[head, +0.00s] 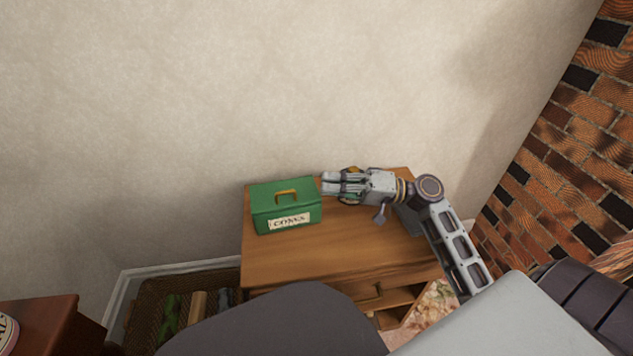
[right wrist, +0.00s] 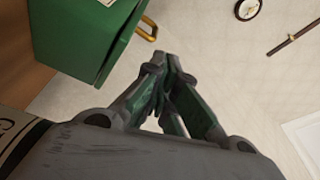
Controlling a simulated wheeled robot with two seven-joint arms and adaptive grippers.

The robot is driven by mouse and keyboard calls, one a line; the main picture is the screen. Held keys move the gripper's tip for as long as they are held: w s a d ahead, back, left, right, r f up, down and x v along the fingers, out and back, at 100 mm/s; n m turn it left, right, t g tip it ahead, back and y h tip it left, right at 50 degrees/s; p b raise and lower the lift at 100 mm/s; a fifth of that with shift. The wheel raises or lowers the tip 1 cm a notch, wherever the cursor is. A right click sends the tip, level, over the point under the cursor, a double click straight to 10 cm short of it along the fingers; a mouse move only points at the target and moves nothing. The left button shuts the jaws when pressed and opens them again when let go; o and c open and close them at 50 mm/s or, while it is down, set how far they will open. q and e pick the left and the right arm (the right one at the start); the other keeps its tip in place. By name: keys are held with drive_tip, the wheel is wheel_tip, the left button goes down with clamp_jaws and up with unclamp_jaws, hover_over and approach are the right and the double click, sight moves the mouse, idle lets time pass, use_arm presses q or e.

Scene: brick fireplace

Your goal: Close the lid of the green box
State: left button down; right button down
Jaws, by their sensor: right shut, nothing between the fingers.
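The green box (head: 287,222) stands on the wooden cabinet top, with a pale lettered label on its front. Its lid (head: 270,190) carries a brass handle (head: 286,196) and looks down or nearly down in the head view. In the right wrist view the box (right wrist: 75,35) is at the upper left, with a dark line along its edge; I cannot tell whether a small gap remains there. My right gripper (head: 326,183) is shut and empty, its fingertips close to the box's right side. It also shows in the right wrist view (right wrist: 167,60). My left gripper is out of view.
The wooden cabinet (head: 330,255) has bare top in front of the box. A wall (head: 200,90) rises behind it and a brick fireplace (head: 565,150) stands at right. A woven basket (head: 150,300) and a reddish-brown table (head: 45,320) are at lower left.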

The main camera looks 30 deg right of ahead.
drive_tip(key=shift+v, duration=2.7)
